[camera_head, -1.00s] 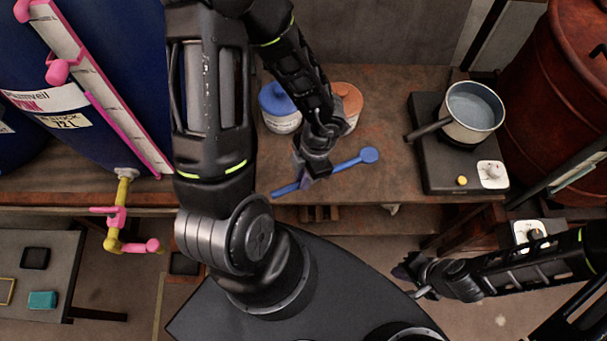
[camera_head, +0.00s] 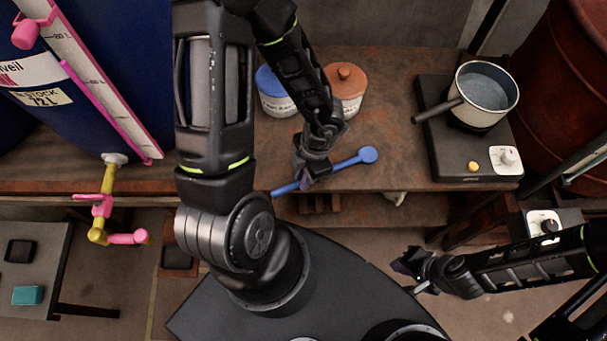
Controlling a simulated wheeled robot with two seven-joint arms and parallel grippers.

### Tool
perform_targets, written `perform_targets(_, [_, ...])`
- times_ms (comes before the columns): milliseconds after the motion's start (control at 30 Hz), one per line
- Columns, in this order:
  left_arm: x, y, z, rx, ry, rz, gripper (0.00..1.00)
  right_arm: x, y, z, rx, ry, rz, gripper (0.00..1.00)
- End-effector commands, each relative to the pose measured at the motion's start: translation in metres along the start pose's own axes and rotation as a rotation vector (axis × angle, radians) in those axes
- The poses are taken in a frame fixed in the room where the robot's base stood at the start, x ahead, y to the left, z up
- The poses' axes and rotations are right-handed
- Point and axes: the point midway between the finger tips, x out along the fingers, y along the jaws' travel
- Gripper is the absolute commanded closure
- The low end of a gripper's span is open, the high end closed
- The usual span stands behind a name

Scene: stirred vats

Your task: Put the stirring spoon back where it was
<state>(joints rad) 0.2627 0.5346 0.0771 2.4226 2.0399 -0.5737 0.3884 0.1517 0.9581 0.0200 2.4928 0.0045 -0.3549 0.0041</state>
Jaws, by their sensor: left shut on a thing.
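The stirring spoon is blue, with a long thin handle and a round end (camera_head: 368,154). My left gripper (camera_head: 308,180) is shut on its handle near the front edge of the wooden table (camera_head: 400,160). The spoon lies slanted, round end to the right and far side, handle end to the left. Whether it touches the table I cannot tell. My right gripper (camera_head: 408,272) is low at the right, away from the table, near no task object. Its fingers are too small and dark to tell whether they are open.
A blue-lidded jar (camera_head: 277,92) and an orange-lidded jar (camera_head: 346,88) stand behind my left gripper. A pot (camera_head: 484,95) with liquid sits on a black hot plate (camera_head: 447,148) at the right. A blue vat (camera_head: 110,60) with a tap (camera_head: 106,205) stands left. The table's middle is clear.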

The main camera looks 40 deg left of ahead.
Motion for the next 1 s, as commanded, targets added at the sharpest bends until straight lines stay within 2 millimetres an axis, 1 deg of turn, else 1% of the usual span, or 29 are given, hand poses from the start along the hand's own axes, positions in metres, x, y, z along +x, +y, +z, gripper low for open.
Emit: perform_targets(1000, [0.0083,-0.0003,0.002,0.001,-0.001,-0.001,1.0,0.0001,0.0,0.0,0.0,0.0,0.0,1.0])
